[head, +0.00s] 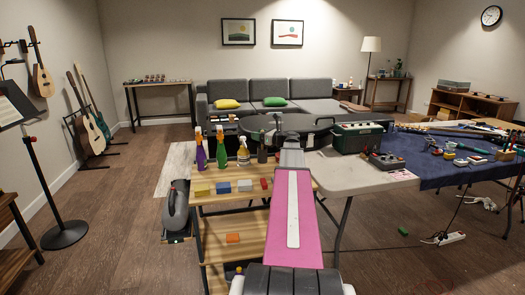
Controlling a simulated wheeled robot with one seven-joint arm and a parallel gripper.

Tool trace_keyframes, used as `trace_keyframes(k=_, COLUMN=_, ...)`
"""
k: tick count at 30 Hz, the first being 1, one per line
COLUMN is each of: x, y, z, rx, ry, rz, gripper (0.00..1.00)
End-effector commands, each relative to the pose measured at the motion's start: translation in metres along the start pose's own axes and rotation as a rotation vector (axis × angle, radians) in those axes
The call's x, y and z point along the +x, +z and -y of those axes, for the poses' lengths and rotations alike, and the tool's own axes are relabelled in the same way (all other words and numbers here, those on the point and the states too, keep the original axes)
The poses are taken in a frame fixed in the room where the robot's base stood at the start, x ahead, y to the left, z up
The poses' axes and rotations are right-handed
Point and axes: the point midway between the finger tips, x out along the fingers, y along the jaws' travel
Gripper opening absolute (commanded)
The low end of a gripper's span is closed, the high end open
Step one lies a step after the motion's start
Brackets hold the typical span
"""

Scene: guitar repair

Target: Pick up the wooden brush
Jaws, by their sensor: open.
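I cannot make out the wooden brush with certainty in the head view. Several small tools and items, too small to tell apart, lie on the blue cloth (436,171) at the right. My arm reaches forward over the middle of the view, above the wooden shelf cart. Its pink link hides part of the cart. My gripper cannot be made out beyond the grey far end of the arm.
The wooden cart (236,199) holds spray bottles (221,148) and coloured blocks (223,188). A grey table (345,178) carries a green box (358,137). A music stand (59,190) is at the left.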

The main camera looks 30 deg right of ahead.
Motion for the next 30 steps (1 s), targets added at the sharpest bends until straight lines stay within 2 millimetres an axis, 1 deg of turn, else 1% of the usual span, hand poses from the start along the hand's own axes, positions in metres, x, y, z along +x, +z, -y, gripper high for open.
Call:
trace_keyframes(k=1, x=0.000, y=0.000, z=0.000, rx=0.000, ry=0.000, rz=0.000, gripper=0.51)
trace_keyframes(k=2, x=0.000, y=0.000, z=0.000, rx=0.000, ry=0.000, rz=0.000, gripper=0.48)
trace_keyframes(k=3, x=0.000, y=0.000, z=0.000, rx=0.000, ry=0.000, rz=0.000, gripper=0.35)
trace_keyframes(k=5, x=0.000, y=0.000, z=0.000, rx=0.000, ry=0.000, rz=0.000, gripper=0.15)
trace_keyframes(k=6, x=-0.001, y=0.000, z=0.000, rx=0.000, ry=0.000, rz=0.000, gripper=0.03)
trace_keyframes(k=7, x=-0.001, y=0.000, z=0.000, rx=0.000, ry=0.000, rz=0.000, gripper=0.00)
trace_keyframes(k=15, x=-0.001, y=0.000, z=0.000, rx=0.000, ry=0.000, rz=0.000, gripper=0.00)
trace_keyframes(k=19, x=-0.001, y=0.007, z=0.000, rx=-0.001, ry=0.000, rz=0.000, gripper=0.00)
trace_keyframes(k=23, x=-0.001, y=0.024, z=0.000, rx=-0.003, ry=0.000, rz=0.001, gripper=0.00)
trace_keyframes(k=30, x=-0.001, y=0.065, z=0.000, rx=-0.002, ry=0.000, rz=0.001, gripper=0.00)
